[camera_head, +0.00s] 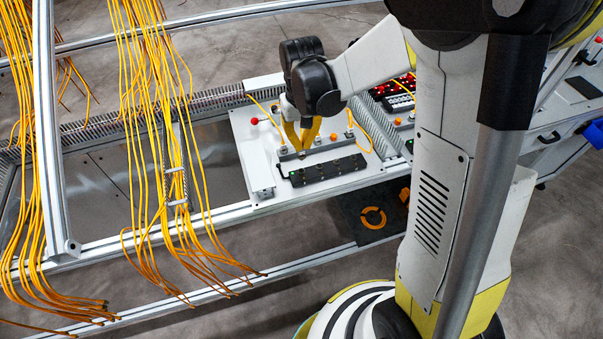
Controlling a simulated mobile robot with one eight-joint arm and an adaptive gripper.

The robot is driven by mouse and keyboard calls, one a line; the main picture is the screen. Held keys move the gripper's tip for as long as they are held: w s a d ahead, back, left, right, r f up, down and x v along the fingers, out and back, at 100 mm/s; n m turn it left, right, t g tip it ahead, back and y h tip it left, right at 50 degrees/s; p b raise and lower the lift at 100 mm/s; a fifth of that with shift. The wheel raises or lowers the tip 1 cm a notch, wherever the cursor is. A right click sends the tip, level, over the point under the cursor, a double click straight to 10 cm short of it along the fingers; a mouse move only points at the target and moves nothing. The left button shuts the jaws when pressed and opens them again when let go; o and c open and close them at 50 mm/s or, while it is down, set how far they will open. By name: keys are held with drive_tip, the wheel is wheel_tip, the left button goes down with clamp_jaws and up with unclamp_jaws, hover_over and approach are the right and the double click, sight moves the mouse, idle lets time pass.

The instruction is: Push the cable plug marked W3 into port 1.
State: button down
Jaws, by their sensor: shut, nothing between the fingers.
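My gripper (301,153), with yellow fingers, points down over the light panel (247,150) near the middle of the view. It is shut, and no plug shows between its fingertips. The tips are just above or behind a black block (325,171) with a row of openings, which may hold the ports; whether they touch anything is unclear. Yellow cables (362,138) run on the panel to the right of the gripper, and another (262,108) lies to the left. No W3 mark or port number is readable, so I cannot tell which plug is W3 or which opening is port 1.
A red knob (254,121) stands on the panel's left part, with an orange one (333,136) right of the gripper. Bundles of yellow cables (150,120) hang at the left before a metal frame (48,130). A second panel with black modules (403,102) lies to the right.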

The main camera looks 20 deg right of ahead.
sight(301, 153)
drive_tip(key=shift+f+b, duration=1.55)
drive_tip(key=shift+f, duration=0.5)
drive_tip(key=shift+f+b, duration=1.1)
drive_tip(key=shift+b, duration=0.05)
idle(2.0)
drive_tip(key=c, duration=1.1)
unclamp_jaws()
drive_tip(key=shift+r, duration=0.15)
drive_tip(key=shift+r+p, duration=2.7)
drive_tip(key=shift+r, duration=0.9)
